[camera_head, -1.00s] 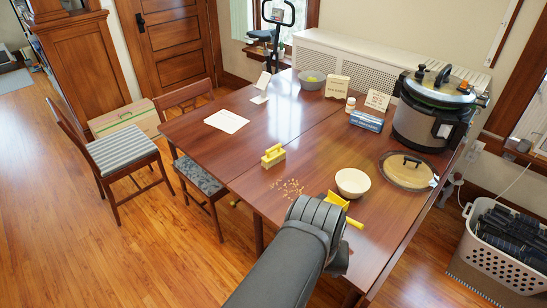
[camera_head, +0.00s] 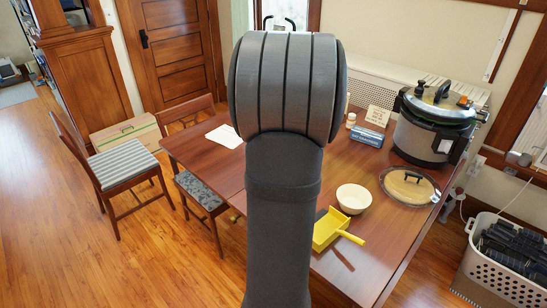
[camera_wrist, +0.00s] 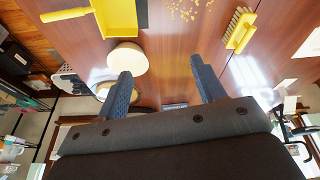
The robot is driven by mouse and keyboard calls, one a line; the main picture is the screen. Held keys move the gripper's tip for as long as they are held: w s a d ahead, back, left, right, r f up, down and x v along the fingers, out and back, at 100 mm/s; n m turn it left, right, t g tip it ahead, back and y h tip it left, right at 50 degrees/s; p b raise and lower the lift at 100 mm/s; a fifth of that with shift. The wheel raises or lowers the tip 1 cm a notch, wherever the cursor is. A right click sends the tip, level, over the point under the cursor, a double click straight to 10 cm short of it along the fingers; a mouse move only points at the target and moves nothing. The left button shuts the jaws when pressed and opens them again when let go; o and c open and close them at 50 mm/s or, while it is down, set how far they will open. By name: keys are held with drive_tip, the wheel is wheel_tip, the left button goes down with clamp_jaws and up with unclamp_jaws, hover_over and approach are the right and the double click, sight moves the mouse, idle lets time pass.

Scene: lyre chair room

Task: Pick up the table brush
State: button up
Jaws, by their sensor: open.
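The table brush (camera_wrist: 239,27) has a yellow handle and pale bristles. In the wrist view it lies on the wooden table at the upper right, beyond the right finger and apart from it. In the head view my arm hides it. My gripper (camera_wrist: 160,88) is open and empty in the wrist view, its two dark fingers spread above the table. In the head view my raised arm covers the middle of the picture and the fingers are hidden.
A yellow dustpan (camera_head: 327,229) and a white bowl (camera_head: 353,198) stand on the table (camera_head: 375,235). Crumbs (camera_wrist: 187,10) lie between dustpan and brush.

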drive_tip(key=w+a+f+m+t, duration=0.1)
drive_tip(key=w+a+f+m, duration=0.15)
drive_tip(key=w+a, duration=0.45)
drive_tip(key=w+a+f+m+t, duration=0.1)
drive_tip(key=w+a+f, duration=0.25)
drive_tip(key=w, duration=0.65)
drive_tip(key=x, duration=0.8)
drive_tip(key=a+x, duration=0.1)
drive_tip(key=x, duration=0.3)
drive_tip(key=shift+s+x, duration=0.2)
drive_tip(key=shift+x, duration=2.5)
drive_tip(key=shift+f, duration=0.1)
drive_tip(key=c, duration=1.1)
